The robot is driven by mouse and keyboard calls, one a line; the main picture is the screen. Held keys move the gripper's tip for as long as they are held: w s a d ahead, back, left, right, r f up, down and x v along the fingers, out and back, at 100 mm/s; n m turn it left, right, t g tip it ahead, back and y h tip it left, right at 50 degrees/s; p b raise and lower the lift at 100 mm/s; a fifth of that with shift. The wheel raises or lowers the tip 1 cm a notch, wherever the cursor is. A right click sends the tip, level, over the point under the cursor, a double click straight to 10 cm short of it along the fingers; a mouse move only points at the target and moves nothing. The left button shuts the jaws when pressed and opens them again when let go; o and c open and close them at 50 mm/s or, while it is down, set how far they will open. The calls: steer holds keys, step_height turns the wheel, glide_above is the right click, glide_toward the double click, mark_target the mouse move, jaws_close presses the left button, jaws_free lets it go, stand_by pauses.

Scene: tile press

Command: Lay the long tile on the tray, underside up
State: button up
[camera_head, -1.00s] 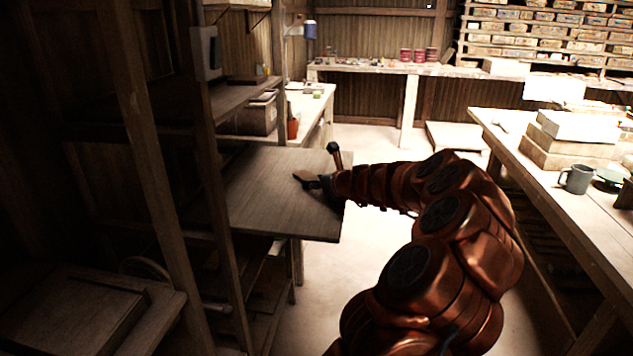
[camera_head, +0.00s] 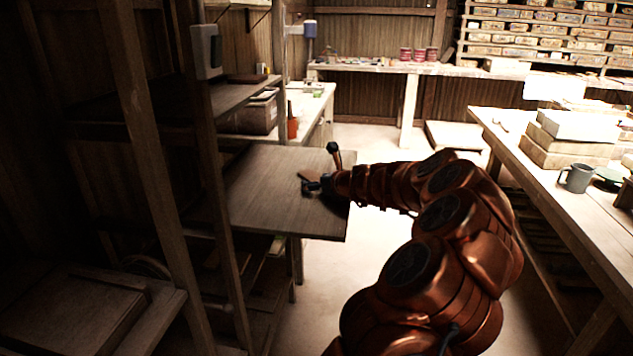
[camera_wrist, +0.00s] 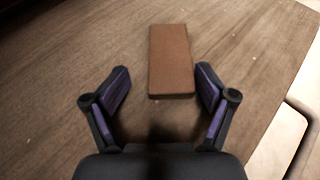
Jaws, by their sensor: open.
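The long tile (camera_wrist: 171,55) is a plain reddish-brown block. In the wrist view it lies flat on a wooden board (camera_wrist: 75,50), just ahead of my gripper (camera_wrist: 162,82). My gripper is open, its fingers spread wide, with the tile's near end between the fingertips and not touching either. I cannot tell which face of the tile is up. In the head view my gripper (camera_head: 314,186) is low over the board (camera_head: 265,195), and only a small dark piece of the tile (camera_head: 304,176) shows. I cannot tell whether this board is the tray.
A wooden shelf post (camera_head: 212,180) stands left of the board. A workbench with a grey mug (camera_head: 577,178) and stacked blocks (camera_head: 570,145) is at the right. A small upright dark-knobbed lever (camera_head: 336,155) rises near my wrist. The floor between is clear.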

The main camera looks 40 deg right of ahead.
steer(key=shift+a+f, duration=0.15)
steer(key=shift+f, duration=0.55)
steer(key=shift+r, duration=0.5)
steer(key=v, duration=0.4)
steer(key=p+v, duration=0.1)
steer(key=v, duration=0.3)
steer(key=r+v, duration=0.1)
steer(key=v, duration=0.3)
steer(key=shift+w+d+r, duration=0.1)
steer(key=shift+w+d, duration=0.05)
steer(key=shift+d, duration=0.1)
